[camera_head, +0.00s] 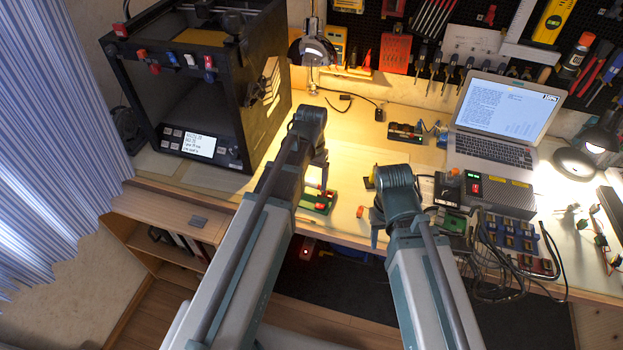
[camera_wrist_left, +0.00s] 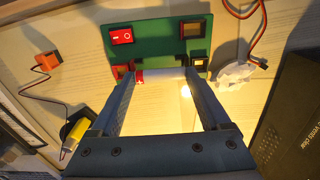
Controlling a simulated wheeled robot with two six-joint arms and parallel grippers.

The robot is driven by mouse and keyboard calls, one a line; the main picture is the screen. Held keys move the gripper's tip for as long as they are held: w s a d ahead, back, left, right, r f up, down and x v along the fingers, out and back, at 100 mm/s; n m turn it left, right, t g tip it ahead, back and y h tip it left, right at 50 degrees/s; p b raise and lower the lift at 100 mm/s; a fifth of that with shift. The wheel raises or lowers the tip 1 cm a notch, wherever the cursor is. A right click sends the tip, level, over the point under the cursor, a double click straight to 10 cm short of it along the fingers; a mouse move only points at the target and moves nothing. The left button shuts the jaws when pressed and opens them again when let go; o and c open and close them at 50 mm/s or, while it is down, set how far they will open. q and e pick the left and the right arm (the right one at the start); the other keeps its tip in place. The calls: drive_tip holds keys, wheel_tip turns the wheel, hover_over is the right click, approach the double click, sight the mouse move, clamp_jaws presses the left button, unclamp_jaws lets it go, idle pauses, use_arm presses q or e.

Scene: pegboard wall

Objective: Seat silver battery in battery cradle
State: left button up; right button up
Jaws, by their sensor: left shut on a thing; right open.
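The battery (camera_wrist_left: 165,73) is a silver cylinder with a red end at its left, lying level across the front of the green board in the left wrist view. My left gripper (camera_wrist_left: 163,82) is shut on it, one finger near each end. The battery cradle is the green board (camera_wrist_left: 155,42), with a red switch and brown end blocks; the battery lies between the two near blocks. I cannot tell whether it touches the cradle floor. In the head view the board (camera_head: 316,204) is partly hidden by my left gripper (camera_head: 319,178). My right gripper (camera_head: 374,208) is open, right of the board.
A black 3D printer (camera_head: 200,90) stands at the left. A laptop (camera_head: 495,125) and a power box (camera_head: 482,190) with cables are at the right. The table behind the board is mostly clear.

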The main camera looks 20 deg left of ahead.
sight(311, 183)
use_arm(q)
drive_tip(key=shift+f+b, duration=0.35)
drive_tip(key=shift+b, duration=0.05)
drive_tip(key=o, duration=1.2)
drive_tip(key=shift+r, duration=0.1)
drive_tip(key=shift+r+p, duration=2.55)
drive_tip(key=shift+p, duration=0.1)
drive_tip(key=s+d+m, duration=0.1)
drive_tip(key=s+d, duration=0.2)
drive_tip(key=s, duration=0.1)
drive_tip(key=s+d+r, duration=0.1)
drive_tip(key=s+d, duration=0.3)
drive_tip(key=s, duration=0.1)
drive_tip(key=s+d+m+y+p, duration=0.1)
drive_tip(key=s+d, duration=0.2)
drive_tip(key=s, duration=0.2)
drive_tip(key=shift+s+d+r+m, duration=0.15)
drive_tip(key=shift+d+m, duration=0.1)
drive_tip(key=shift+m, duration=0.05)
